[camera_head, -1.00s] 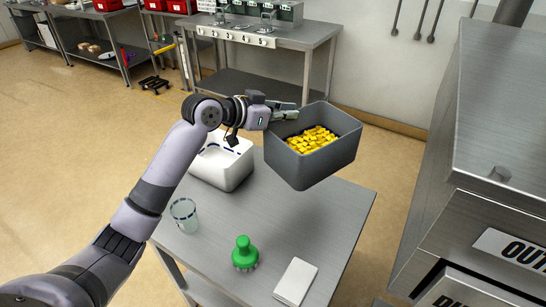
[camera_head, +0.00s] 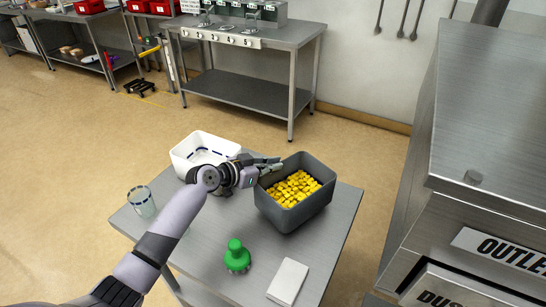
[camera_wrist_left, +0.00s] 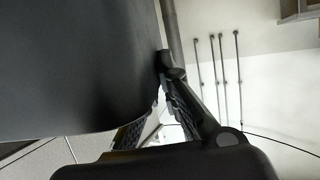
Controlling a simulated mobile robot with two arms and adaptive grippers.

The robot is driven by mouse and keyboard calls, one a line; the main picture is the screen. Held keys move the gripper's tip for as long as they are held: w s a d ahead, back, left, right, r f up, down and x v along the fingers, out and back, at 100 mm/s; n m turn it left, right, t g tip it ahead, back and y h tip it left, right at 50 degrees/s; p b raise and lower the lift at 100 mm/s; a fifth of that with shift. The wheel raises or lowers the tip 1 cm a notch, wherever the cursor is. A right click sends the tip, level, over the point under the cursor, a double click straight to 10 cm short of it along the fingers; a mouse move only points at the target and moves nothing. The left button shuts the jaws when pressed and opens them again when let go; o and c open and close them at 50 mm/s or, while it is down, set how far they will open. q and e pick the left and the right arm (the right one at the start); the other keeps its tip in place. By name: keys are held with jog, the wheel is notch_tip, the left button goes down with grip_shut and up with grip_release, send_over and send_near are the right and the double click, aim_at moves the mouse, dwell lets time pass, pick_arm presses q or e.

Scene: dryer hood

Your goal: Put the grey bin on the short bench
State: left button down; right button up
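The grey bin (camera_head: 291,212), full of yellow pieces (camera_head: 293,187), is upright at the far right part of the near steel bench (camera_head: 205,257). It is on the bench top or just above it; I cannot tell which. My left gripper (camera_head: 266,165) is at the bin's left rim and looks shut on it. In the left wrist view the bin's dark wall (camera_wrist_left: 75,60) fills the upper left, against the fingers (camera_wrist_left: 160,115). My right gripper is not in view.
A white bin (camera_head: 195,148) stands left of the grey bin. A glass (camera_head: 141,202), a green knobbed object (camera_head: 237,256) and a white block (camera_head: 288,282) are on the near bench. A longer bench (camera_head: 250,37) stands behind; a steel machine (camera_head: 480,210) is at right.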

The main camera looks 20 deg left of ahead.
pick_arm(q)
notch_tip(320, 180, down, 2)
jog(key=shift+w+f, duration=0.1)
jog(key=c, duration=2.2)
grip_release()
jog(key=shift+f, duration=0.25)
jog(key=shift+c, duration=0.2)
jog(key=o, duration=0.4)
jog(key=shift+o, duration=0.2)
jog(key=shift+r, duration=0.1)
